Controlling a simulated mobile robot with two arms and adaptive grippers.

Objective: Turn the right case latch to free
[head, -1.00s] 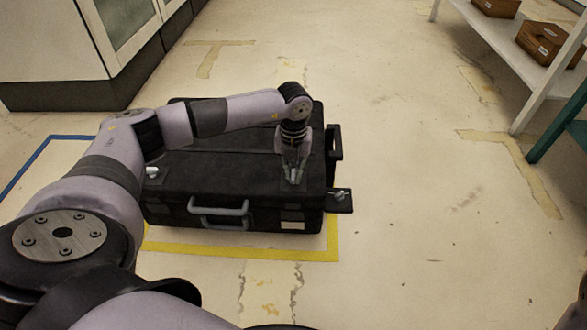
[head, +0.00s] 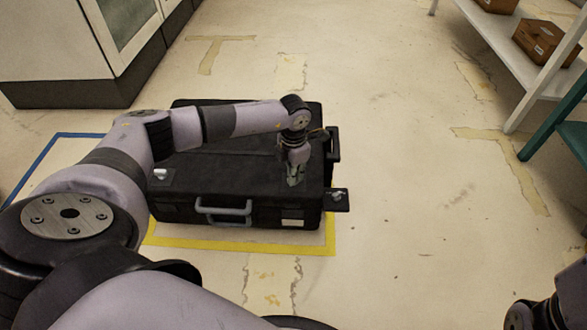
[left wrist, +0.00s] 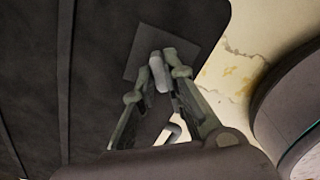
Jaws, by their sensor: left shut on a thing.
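The black case (head: 225,150) lies flat on the floor with its grey handle (head: 224,210) facing me. My left gripper (head: 295,183) points down at the case's front right corner. In the left wrist view its fingertips (left wrist: 161,70) are closed around the pale lever of the right case latch (left wrist: 160,74), above a square dark plate (left wrist: 143,62). In the head view the gripper hides this latch. The left case latch (head: 161,174) shows a pale lever on the front left corner. My right gripper is out of view.
A dark tab with another small metal latch (head: 338,194) sticks out at the case's right side. Yellow tape (head: 240,245) marks the floor in front. A white shelf (head: 520,65) with brown boxes stands at the right. The floor between is clear.

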